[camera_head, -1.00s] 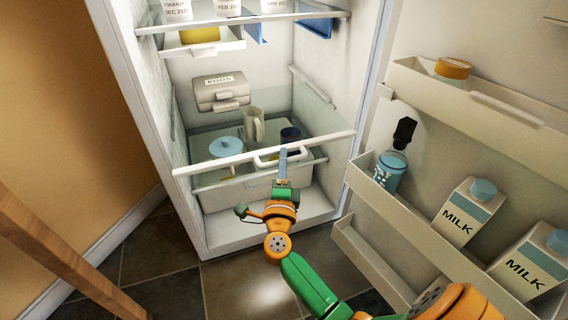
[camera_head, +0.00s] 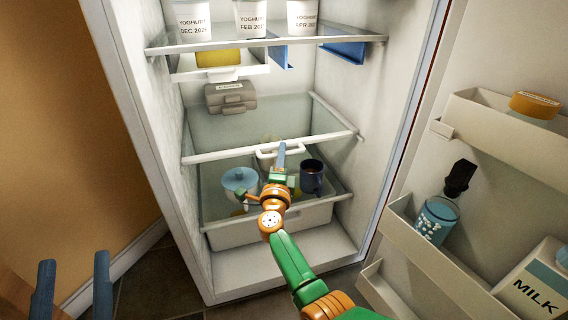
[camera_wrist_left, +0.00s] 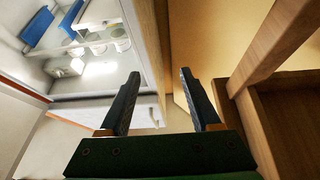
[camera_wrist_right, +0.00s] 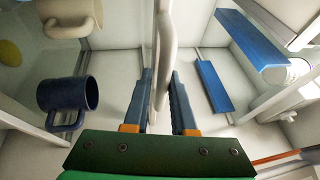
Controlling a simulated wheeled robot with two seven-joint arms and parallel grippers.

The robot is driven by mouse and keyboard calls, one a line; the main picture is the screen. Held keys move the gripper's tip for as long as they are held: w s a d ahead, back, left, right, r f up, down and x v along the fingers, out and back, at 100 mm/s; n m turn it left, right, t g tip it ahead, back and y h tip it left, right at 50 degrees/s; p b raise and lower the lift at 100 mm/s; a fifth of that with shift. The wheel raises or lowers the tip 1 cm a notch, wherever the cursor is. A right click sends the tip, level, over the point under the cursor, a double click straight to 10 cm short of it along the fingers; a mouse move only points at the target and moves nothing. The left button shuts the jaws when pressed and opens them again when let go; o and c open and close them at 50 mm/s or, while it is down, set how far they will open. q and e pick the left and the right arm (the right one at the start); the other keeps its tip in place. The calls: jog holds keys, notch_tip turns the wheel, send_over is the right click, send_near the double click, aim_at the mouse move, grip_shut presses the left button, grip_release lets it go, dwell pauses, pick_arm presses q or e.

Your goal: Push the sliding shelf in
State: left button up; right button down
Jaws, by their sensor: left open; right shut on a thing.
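The sliding shelf (camera_head: 215,155) is a glass shelf with a white front rail inside the open fridge. Its white loop handle (camera_head: 265,151) is at the middle of the rail. My right gripper (camera_head: 281,150) is shut on this handle; in the right wrist view the handle (camera_wrist_right: 166,40) runs between the fingers (camera_wrist_right: 161,85). A grey egg box (camera_head: 231,98) is seen behind the rail, toward the back. My left gripper (camera_head: 75,275) is open and empty at the lower left, outside the fridge; its spread fingers (camera_wrist_left: 160,90) show in the left wrist view.
Yoghurt tubs (camera_head: 250,18) stand on the upper shelf. The open door (camera_head: 460,225) at the right carries a milk carton (camera_head: 540,285) and a blue jar (camera_head: 437,218).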

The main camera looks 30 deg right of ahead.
pick_arm(q)
jog(key=shift+s+r+m+t+h, duration=0.2)
jog(key=shift+s+r+t, duration=0.25)
jog(key=shift+r, duration=0.35)
jog(key=shift+s+r+m+t+h, duration=0.1)
jog(key=shift+s+r+t+h, duration=0.25)
jog(key=shift+r+t, duration=0.3)
pick_arm(e)
jog(key=shift+w+d+r, duration=0.2)
jog(key=shift+w+r, duration=0.15)
jog(key=shift+w, duration=0.3)
pick_arm(q)
jog(key=shift+r, duration=0.1)
pick_arm(e)
jog(key=c, duration=0.8)
grip_release()
jog(key=shift+a, duration=0.1)
jog(key=shift+c, duration=0.2)
jog(key=shift+f, duration=0.1)
pick_arm(q)
notch_tip(320, 180, down, 19)
jog(key=w+a+n+g+y+p, duration=0.1)
jog(key=g+y, duration=0.4)
jog(key=g, duration=0.6)
jog(key=shift+w+a+n+g+p, duration=0.3)
jog(key=shift+w+a+p, duration=0.25)
jog(key=shift+w+p, duration=0.3)
pick_arm(e)
jog(key=v, duration=0.7)
